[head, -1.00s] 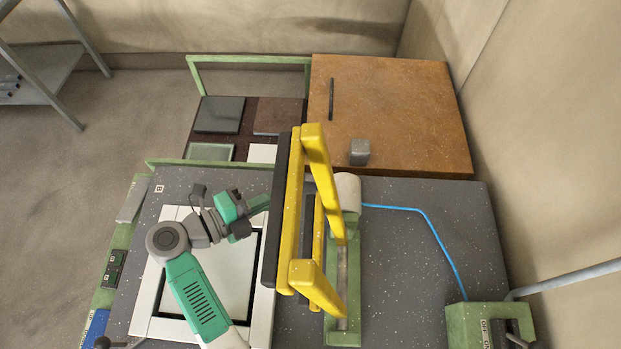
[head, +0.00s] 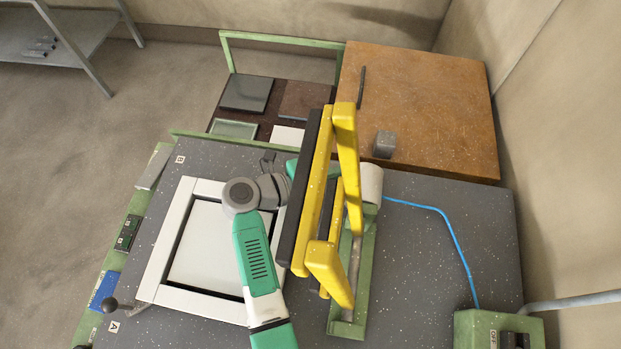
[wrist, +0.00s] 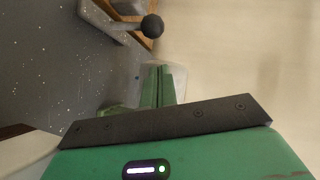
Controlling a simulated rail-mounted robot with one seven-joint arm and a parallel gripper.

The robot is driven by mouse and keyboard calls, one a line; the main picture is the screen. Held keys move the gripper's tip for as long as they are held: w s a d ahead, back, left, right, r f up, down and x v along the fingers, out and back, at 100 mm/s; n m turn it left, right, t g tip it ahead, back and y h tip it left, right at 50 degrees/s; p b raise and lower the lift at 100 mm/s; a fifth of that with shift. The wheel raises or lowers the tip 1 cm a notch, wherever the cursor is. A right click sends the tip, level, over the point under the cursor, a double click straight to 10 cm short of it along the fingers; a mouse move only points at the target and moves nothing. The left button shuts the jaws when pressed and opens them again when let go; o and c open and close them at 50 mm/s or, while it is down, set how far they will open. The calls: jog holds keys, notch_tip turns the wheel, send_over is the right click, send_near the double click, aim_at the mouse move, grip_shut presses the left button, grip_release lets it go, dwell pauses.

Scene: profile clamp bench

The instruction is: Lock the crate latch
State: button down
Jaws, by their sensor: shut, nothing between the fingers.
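A brown box-like block (head: 430,110), which may be the crate, stands at the back right in the head view. It carries a dark upright bar (head: 361,88) and a small grey block (head: 385,144). In the wrist view a grey lever with a dark ball knob (wrist: 152,26) shows at the top, by a brown edge (wrist: 148,42); I cannot tell for sure whether this is the latch. My gripper (wrist: 160,72) is shut and empty, below the knob in that picture and apart from it. In the head view it is hidden behind the yellow frame.
A yellow clamp frame (head: 346,150) with a dark bar stands over the speckled bench (head: 440,240), close to my arm. A white frame (head: 165,245) lies at the left. A blue cable (head: 450,235) runs to a green box (head: 490,328).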

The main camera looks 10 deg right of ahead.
jog(key=shift+w+d+f+b, duration=0.3)
jog(key=shift+w+d, duration=0.1)
jog(key=shift+w, duration=0.35)
jog(key=shift+w+d+f+b, duration=0.15)
jog(key=shift+w+d+f, duration=0.2)
jog(key=shift+w, duration=0.4)
jog(key=shift+w+d+b, duration=0.1)
jog(key=shift+w+b, duration=0.05)
jog(key=shift+b, duration=0.25)
jog(key=shift+w+m+g, duration=0.15)
jog(key=shift+m+g, duration=0.15)
jog(key=shift+g, duration=0.2)
jog(key=shift+b, duration=0.35)
